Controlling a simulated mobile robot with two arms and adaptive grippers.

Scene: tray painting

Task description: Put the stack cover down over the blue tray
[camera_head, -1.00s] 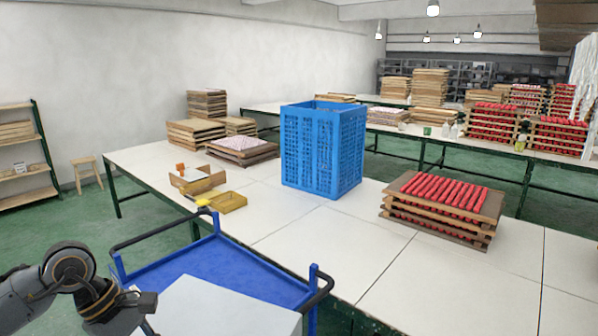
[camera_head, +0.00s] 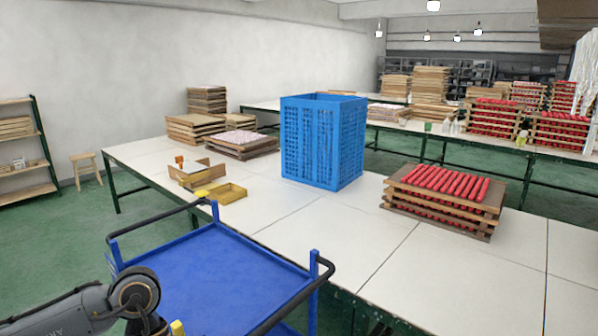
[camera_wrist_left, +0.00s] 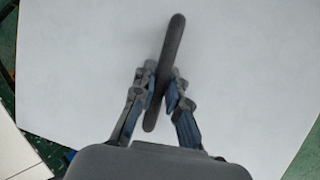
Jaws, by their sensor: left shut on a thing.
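The stack cover (camera_wrist_left: 245,75) is a large pale grey panel in the left wrist view, with a dark bar handle (camera_wrist_left: 173,42). My left gripper (camera_wrist_left: 162,84) is shut on this handle, one finger on each side. The cover fills most of that view. The blue tray (camera_head: 222,275) is the flat blue top of a cart at the bottom of the head view, and its visible part is bare. My left arm comes in at its lower left, but the gripper and cover are out of the head view. My right gripper is not in view.
Dark rails (camera_head: 285,300) and blue corner posts edge the cart. The white table (camera_head: 300,225) behind it holds a tall blue crate (camera_head: 322,145), yellow boxes (camera_head: 222,194) and a stack of wooden trays with red rolls (camera_head: 445,190).

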